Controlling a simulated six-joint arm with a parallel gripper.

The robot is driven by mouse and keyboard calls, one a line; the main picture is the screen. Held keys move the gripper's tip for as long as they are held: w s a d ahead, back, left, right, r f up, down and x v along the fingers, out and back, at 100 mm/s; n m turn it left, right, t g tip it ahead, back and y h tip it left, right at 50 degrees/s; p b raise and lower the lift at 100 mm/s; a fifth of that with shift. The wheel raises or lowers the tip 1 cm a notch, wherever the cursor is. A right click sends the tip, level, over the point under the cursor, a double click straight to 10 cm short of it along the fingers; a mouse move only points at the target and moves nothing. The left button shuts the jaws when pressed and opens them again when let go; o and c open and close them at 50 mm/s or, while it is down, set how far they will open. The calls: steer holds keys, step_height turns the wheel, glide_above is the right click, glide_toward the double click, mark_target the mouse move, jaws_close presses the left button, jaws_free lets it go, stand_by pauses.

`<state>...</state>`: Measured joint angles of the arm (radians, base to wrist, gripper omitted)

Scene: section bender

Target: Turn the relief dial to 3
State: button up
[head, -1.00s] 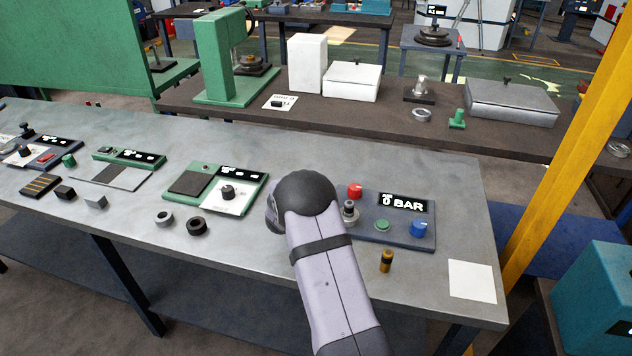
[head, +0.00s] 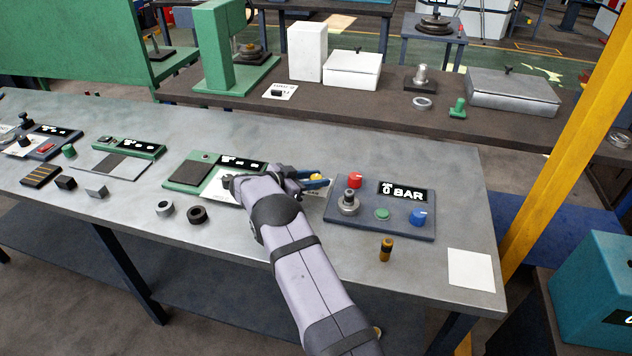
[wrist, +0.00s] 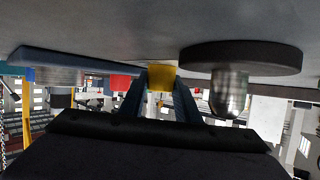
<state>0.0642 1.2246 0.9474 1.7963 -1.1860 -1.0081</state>
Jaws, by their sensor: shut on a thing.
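The blue-grey control panel (head: 345,222) stands at the right of the bench. It carries a display (head: 403,192) reading 0 BAR, a red knob (head: 355,180), a metal-topped grey knob (head: 348,203), a green button (head: 382,214) and a blue knob with a pale mark (head: 418,217). I cannot tell which is the relief dial. My gripper (head: 321,182) is just left of this panel, apart from the knobs. Its blue fingers are shut on a small yellow piece (head: 317,176), also between the fingers in the wrist view (wrist: 161,77). The piece's full shape is hidden.
A green unit (head: 183,171) is left of my gripper, its knob hidden behind my arm. Two rings (head: 197,214) lie in front of it. A brass-and-black cylinder (head: 386,250) and white sheet (head: 470,268) lie front right. A yellow post (head: 560,145) rises at the right.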

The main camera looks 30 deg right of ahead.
steer(key=shift+r, duration=0.1)
stand_by(0.4)
steer(key=o, duration=1)
steer(key=shift+o, duration=0.2)
steer(key=shift+a+r, duration=0.1)
steer(key=shift+a, duration=0.35)
steer(key=shift+b+v, duration=0.9)
steer(key=shift+v, duration=2.25)
